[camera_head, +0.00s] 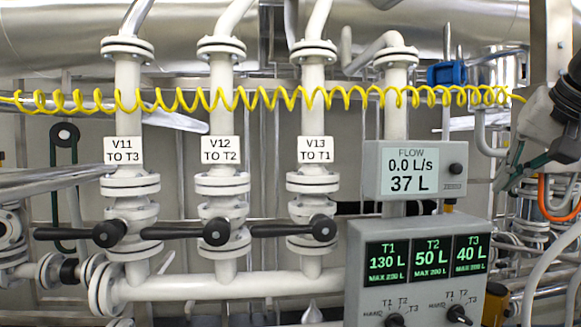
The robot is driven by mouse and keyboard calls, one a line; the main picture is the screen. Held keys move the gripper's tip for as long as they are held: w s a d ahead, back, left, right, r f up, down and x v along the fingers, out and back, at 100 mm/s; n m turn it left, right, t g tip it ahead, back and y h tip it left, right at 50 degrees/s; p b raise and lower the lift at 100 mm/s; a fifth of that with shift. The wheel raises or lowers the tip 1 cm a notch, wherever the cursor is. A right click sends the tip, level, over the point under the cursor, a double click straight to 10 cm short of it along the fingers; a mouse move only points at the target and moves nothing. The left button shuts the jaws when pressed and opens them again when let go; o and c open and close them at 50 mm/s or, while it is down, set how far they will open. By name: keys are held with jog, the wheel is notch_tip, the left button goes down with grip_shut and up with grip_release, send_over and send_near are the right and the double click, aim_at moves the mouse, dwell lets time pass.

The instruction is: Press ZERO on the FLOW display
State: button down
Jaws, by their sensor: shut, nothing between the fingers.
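The FLOW display (414,192) is a grey box on a vertical pipe, right of centre. Its pale screen reads 0.0 L/s and 37 L. A round dark button (455,170) sits on the right of its face. A small label (453,187) below the button is too small to read. My gripper (508,181) is dark and comes in from the right edge, pointing down and left. It appears to the right of the display, apart from the button in the picture. It is shut and empty. Its fingertips are small and hard to make out against the pipes.
A tank panel (362,282) below shows T1 130 L, T2 50 L and T3 40 L, above selector knobs. Valves V11, V12 and V13 with black levers (215,231) stand left. A coiled yellow hose (250,98) crosses above the display. Pipes crowd the right side.

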jog(key=w, duration=0.7)
jog(key=shift+w+a, duration=0.15)
jog(key=shift+w, duration=0.15)
jog(key=shift+w, duration=0.15)
dwell(1.1)
jog(key=shift+w+p, duration=0.25)
jog(key=shift+p, duration=0.1)
jog(key=shift+w, duration=0.55)
dwell(0.7)
jog(key=shift+s, duration=0.95)
jog(key=s, duration=0.5)
jog(key=shift+p, duration=0.4)
